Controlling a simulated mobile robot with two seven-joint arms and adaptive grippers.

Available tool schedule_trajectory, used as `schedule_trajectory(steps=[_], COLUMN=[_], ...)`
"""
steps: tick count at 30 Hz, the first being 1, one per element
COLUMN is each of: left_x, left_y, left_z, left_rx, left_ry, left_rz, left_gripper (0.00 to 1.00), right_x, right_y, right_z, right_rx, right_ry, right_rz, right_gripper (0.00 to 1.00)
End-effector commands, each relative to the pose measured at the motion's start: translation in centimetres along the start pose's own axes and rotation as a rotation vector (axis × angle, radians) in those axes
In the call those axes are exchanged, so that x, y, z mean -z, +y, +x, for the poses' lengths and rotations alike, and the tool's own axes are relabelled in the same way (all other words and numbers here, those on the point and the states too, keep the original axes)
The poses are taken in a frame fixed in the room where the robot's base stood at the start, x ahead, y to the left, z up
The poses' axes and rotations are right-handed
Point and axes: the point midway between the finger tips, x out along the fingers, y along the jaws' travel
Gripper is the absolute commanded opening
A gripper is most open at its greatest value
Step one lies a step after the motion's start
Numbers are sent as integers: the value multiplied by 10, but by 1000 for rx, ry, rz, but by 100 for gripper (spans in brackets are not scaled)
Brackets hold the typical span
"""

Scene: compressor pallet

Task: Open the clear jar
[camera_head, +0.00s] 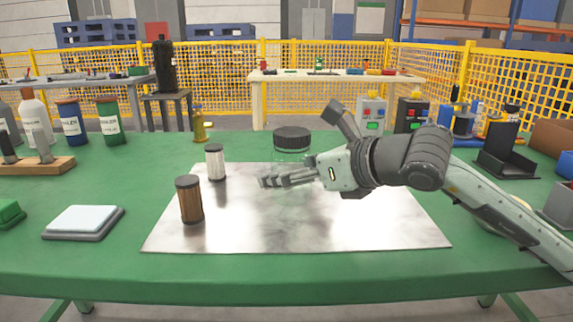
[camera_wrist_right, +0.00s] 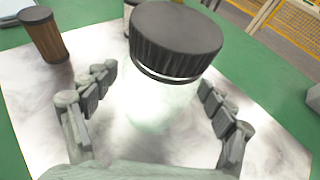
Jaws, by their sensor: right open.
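The clear jar (camera_head: 291,155) stands upright on the metal sheet, with its wide black ribbed lid (camera_head: 292,135) on top. In the right wrist view the lid (camera_wrist_right: 176,40) sits on the pale, see-through jar body (camera_wrist_right: 160,105). My right gripper (camera_head: 268,182) is open in front of the jar in the head view. In the wrist view its fingers (camera_wrist_right: 158,88) are spread to either side of the jar body, below the lid, with gaps on both sides. The lower jar is partly hidden by my gripper in the head view. My left gripper is not in view.
A brown jar with a dark lid (camera_head: 190,200) and a small white jar (camera_head: 215,163) stand left of the clear jar. The bare metal sheet (camera_head: 300,230) is clear in front. A white-topped pad (camera_head: 84,222) lies farther left; a black holder (camera_head: 500,158) stands at right.

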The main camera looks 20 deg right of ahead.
Motion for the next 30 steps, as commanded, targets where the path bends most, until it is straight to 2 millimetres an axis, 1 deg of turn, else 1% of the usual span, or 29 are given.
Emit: schedule_trajectory(steps=[6,7,18,21,30], left_x=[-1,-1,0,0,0], left_y=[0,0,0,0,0], left_z=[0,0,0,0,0], left_rx=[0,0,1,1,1], left_ry=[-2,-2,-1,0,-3], left_rz=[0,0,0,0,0], left_gripper=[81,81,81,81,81], right_x=[0,0,0,-1,-2], right_y=[0,0,0,0,-1], right_z=[0,0,0,0,-1], right_rx=[0,0,1,1,1], right_ry=[-1,-1,-1,-3,-3], right_rz=[-1,-1,-1,-2,-2], right_gripper=[84,81,35,25,25])
